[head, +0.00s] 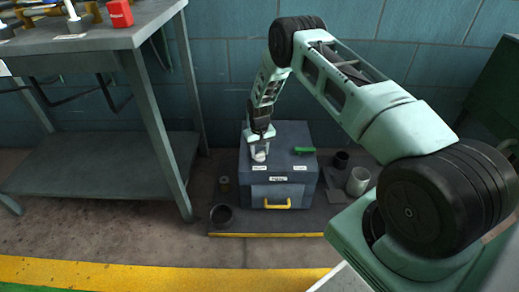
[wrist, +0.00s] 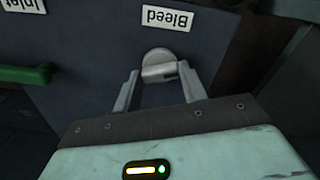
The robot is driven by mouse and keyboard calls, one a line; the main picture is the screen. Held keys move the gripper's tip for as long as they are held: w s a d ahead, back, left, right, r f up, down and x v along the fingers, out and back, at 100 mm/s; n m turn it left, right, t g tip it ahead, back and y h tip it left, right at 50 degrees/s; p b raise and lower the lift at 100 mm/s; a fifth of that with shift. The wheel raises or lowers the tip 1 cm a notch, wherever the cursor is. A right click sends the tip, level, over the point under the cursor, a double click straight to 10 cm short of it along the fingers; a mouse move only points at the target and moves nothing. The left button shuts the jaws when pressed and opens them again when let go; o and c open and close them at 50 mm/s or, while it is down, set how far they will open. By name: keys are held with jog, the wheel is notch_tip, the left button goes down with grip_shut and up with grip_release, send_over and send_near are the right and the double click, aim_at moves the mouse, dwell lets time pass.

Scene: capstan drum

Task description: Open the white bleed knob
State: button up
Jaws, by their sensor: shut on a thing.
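The white bleed knob (head: 260,154) stands on top of the dark grey box (head: 291,137), at its left side. In the wrist view the knob (wrist: 158,64) is a round, pale grey-white piece just below the "Bleed" label (wrist: 167,17). My gripper (head: 262,141) reaches down to it from above. In the wrist view my gripper (wrist: 158,73) has one finger on each side of the knob and is shut on it. The knob's lower part is hidden, and I cannot tell how far it is turned.
A green handle (head: 304,150) lies on the box top to the right; it shows by the "Inlet" label in the wrist view (wrist: 25,74). A yellow handle (head: 277,204) is on the box's front. Cups (head: 358,181) stand right; a grey bench (head: 100,165) stands left.

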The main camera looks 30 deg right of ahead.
jog(key=m, duration=0.4)
dwell(0.8)
jog(key=o, duration=1)
jog(key=shift+r+p, duration=0.1)
jog(key=shift+p, duration=0.2)
notch_tip(320, 180, up, 17)
jog(key=p, duration=0.4)
jog(key=shift+r, duration=0.15)
